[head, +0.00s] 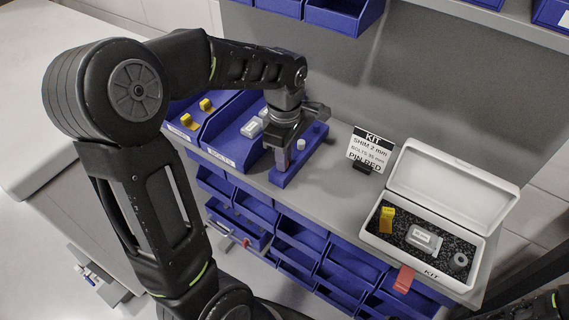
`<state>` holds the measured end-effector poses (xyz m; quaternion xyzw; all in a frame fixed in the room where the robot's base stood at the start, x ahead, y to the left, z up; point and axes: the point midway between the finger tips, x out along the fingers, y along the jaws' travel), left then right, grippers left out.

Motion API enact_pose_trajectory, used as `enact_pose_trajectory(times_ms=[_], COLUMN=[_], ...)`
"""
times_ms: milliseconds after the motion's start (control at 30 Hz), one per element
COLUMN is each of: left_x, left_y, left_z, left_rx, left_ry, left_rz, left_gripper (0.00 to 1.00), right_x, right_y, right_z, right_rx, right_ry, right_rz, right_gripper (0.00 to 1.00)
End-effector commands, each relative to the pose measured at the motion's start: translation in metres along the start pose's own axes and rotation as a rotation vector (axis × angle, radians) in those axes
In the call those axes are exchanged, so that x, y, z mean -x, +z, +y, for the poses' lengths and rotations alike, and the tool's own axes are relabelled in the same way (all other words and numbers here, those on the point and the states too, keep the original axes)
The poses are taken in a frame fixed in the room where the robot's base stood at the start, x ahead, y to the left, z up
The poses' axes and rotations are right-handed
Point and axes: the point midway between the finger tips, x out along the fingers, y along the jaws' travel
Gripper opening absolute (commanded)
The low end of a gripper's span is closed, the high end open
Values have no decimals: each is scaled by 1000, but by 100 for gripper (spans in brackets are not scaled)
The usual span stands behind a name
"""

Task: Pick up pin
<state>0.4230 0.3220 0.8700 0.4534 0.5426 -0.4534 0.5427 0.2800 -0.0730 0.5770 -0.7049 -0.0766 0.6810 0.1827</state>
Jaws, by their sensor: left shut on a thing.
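My left gripper (284,152) points down over a blue pin stand (310,155) on the grey shelf. It is shut on a pin in the stand; the fingers hide most of that pin, so its colour is hard to tell. A small pale pin top (301,144) shows just right of the fingers, and another (317,128) stands farther back on the stand. A kit card (371,149) behind reads "SHIM 2 mm", "BOLTS" and "PIN RED". My right gripper is out of the picture; only dark arm parts show at the bottom right.
An open white kit box (465,284) on the right holds a yellow part (387,219), a labelled clear box (424,239) and a grey ring (460,260) in dark foam. Blue bins (232,150) stand left of the stand.

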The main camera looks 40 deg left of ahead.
Motion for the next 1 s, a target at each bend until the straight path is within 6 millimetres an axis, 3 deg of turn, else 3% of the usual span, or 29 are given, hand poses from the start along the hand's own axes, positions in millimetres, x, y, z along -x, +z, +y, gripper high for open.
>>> enact_pose_trajectory(times_ms=[267,733,1000], left_x=[6,85,101], left_y=[0,0,0], left_z=[0,1,0], left_rx=[0,0,0], left_ry=[1,3,0], left_rz=[0,0,0], left_gripper=[0,0,0], right_x=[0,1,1], right_y=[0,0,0], right_z=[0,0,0], right_rx=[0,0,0], right_ry=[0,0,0], right_rz=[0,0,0], right_gripper=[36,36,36])
